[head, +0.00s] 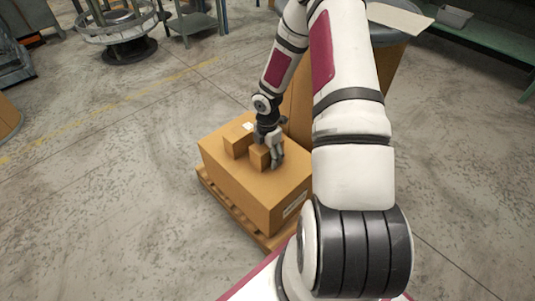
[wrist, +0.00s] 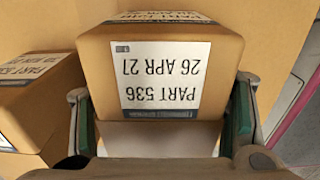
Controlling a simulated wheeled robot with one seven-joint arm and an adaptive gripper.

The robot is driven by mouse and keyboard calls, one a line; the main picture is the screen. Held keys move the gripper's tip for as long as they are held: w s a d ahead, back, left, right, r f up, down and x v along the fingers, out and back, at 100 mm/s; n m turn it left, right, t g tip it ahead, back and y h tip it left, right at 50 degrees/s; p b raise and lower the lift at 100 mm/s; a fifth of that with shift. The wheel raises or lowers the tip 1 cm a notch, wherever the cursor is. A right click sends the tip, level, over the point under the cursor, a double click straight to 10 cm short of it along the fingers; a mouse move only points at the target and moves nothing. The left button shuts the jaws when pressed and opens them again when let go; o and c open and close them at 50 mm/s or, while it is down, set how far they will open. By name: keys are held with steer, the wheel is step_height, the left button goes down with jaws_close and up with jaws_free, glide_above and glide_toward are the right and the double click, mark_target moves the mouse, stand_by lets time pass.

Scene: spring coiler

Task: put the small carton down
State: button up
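A small brown carton (head: 259,157) is at my gripper (head: 270,153), over the top of a large brown carton (head: 240,182). In the wrist view the small carton (wrist: 100,70) fills the space between the two fingers of my gripper (wrist: 162,118). Its white label reads PART 536, 26 APR 27, upside down. The green finger pads sit against its two sides, so my gripper looks shut on it. I cannot tell whether its underside touches the large carton.
Another small carton (head: 237,141) stands on the large carton, just left of the held one; a labelled carton (wrist: 35,95) shows left in the wrist view. The large carton sits on a wooden pallet (head: 225,206). Concrete floor is clear at left.

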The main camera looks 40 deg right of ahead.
step_height(320, 180, up, 12)
steer(key=p, duration=0.5)
steer(key=shift+r, duration=0.15)
steer(key=s+a+r+m+h, duration=0.1)
steer(key=s+a+r+m, duration=0.2)
steer(key=r, duration=0.6)
steer(key=s+a+r+m+g+h, duration=0.1)
steer(key=s+a+r+m, duration=0.25)
steer(key=r, duration=0.45)
steer(key=s+a+r+m+h, duration=0.1)
steer(key=s+a+r+m, duration=0.2)
steer(key=r, duration=0.6)
steer(key=s+a+r+m+y, duration=0.1)
steer(key=s+a+r+m, duration=0.1)
steer(key=s, duration=0.4)
steer(key=s+a+r+m+t+y, duration=0.1)
steer(key=s+a+r+m, duration=0.2)
steer(key=s+a, duration=0.3)
steer(key=s+a+r+m+y, duration=0.1)
steer(key=s+a+m, duration=0.3)
steer(key=s, duration=0.4)
steer(key=shift+s+a+r, duration=0.2)
steer(key=shift+a+r, duration=0.15)
steer(key=shift+r, duration=0.4)
